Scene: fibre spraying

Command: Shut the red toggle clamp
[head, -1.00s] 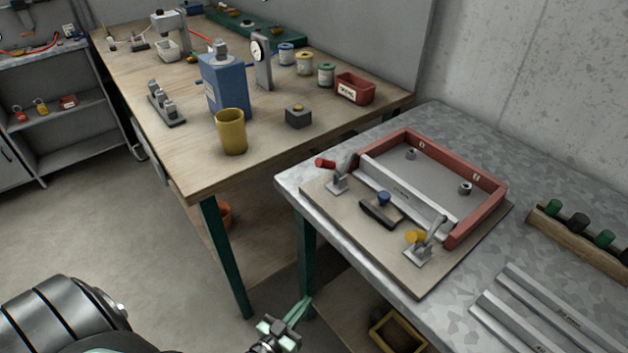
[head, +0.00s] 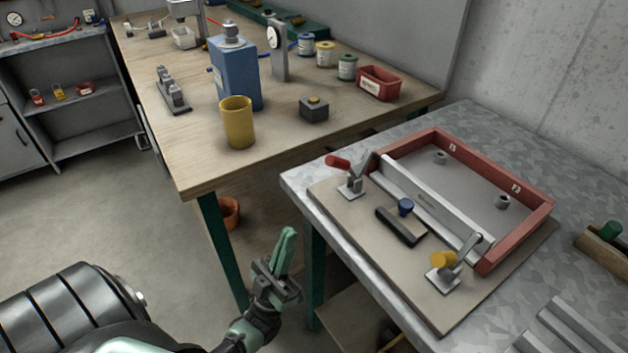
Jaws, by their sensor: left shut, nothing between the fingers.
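The red toggle clamp (head: 352,186) stands at the near left corner of the fixture board (head: 400,266) on the metal table, in the head view. Its red-gripped handle (head: 338,161) sticks up and to the left, beside the end of the metal bar. A second clamp with a yellow knob (head: 444,259) stands at the board's near right. My left gripper (head: 285,254) is shut and empty, pointing up, in front of the table's left leg. It is below and left of the red clamp, well apart from it. My right gripper is out of view.
The red frame (head: 525,188) and grey bar (head: 428,207) lie on the board, with a dark block with a blue knob (head: 402,227) nearer. The wooden table (head: 200,145) at left carries a yellow cup (head: 237,122) and a blue can (head: 232,75). The metal table edge lies right of my gripper.

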